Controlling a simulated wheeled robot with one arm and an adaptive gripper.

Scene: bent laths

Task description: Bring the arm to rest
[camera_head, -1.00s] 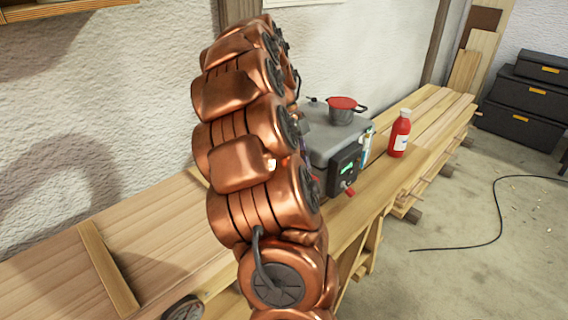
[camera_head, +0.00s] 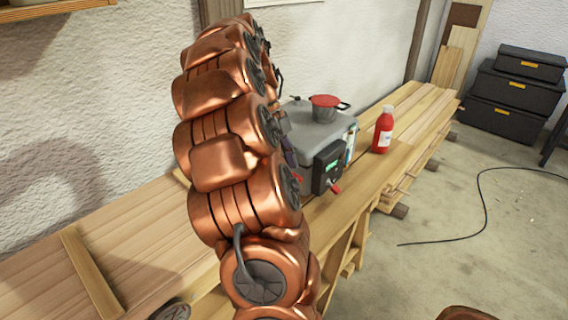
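My copper-coloured arm stands upright in the middle of the head view, in front of the wooden bench (camera_head: 140,235). Its upper end reaches near the top edge of the picture. My gripper cannot be made out; the arm's own links hide its end, so I cannot see whether it holds anything.
On the bench behind my arm stand a grey box-shaped device (camera_head: 318,135) with a dark display panel, a red-topped pot (camera_head: 326,108) on it, and a red bottle (camera_head: 383,130). Black cases (camera_head: 510,92) are stacked at the back right. A black cable (camera_head: 484,200) lies on the open floor.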

